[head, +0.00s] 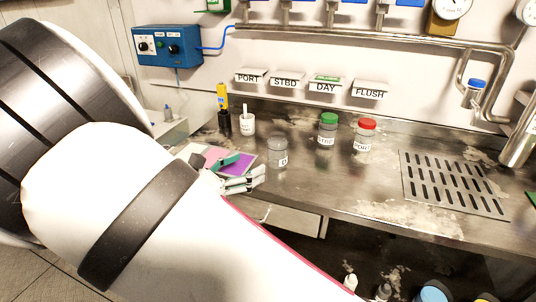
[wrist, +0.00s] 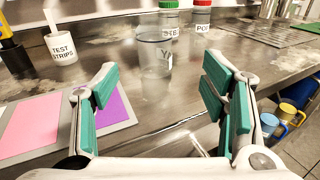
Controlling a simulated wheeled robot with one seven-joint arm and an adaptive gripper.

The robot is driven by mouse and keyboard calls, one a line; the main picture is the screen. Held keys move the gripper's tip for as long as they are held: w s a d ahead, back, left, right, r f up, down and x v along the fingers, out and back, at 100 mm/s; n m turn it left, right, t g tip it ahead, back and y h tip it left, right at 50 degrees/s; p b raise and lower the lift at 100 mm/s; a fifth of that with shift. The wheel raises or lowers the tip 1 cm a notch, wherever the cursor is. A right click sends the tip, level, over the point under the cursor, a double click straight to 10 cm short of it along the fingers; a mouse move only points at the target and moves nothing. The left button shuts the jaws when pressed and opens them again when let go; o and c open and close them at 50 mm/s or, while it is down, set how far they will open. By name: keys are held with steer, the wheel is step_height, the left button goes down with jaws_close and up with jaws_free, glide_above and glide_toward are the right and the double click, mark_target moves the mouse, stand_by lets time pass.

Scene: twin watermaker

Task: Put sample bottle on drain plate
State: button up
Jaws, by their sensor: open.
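Three clear sample bottles stand upright on the steel counter. The nearest bottle (head: 278,150) shows no coloured cap and its label is partly legible; it also shows in the wrist view (wrist: 155,57). Behind it are a green-capped bottle labelled STBD (head: 327,131) and a red-capped bottle labelled PORT (head: 365,136). The drain plate (head: 452,183) is a slotted metal panel at the counter's right; its edge shows in the wrist view (wrist: 262,36). My gripper (head: 247,172) is open and empty, left of and nearer than the nearest bottle. In the wrist view that bottle appears ahead, between the teal-padded fingers (wrist: 160,85).
A pink and purple card (head: 243,163) lies by my gripper. A white test strips cup (head: 247,123) and a black holder with a yellow device (head: 223,110) stand behind. Pipes run above the counter at right. The drain plate looks bare.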

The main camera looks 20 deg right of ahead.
mark_target(271, 150)
steer(key=shift+n+t, duration=0.4)
steer(key=shift+t, duration=0.1)
steer(key=x, duration=0.4)
steer(key=b+x, duration=0.1)
steer(key=x, duration=0.3)
steer(key=b+x, duration=0.1)
steer(key=x, duration=0.3)
steer(key=shift+w+d+f, duration=0.25)
steer(key=shift+w+f, duration=0.05)
steer(key=shift+w, duration=0.1)
steer(key=c, duration=1.2)
steer(key=shift+r, duration=0.15)
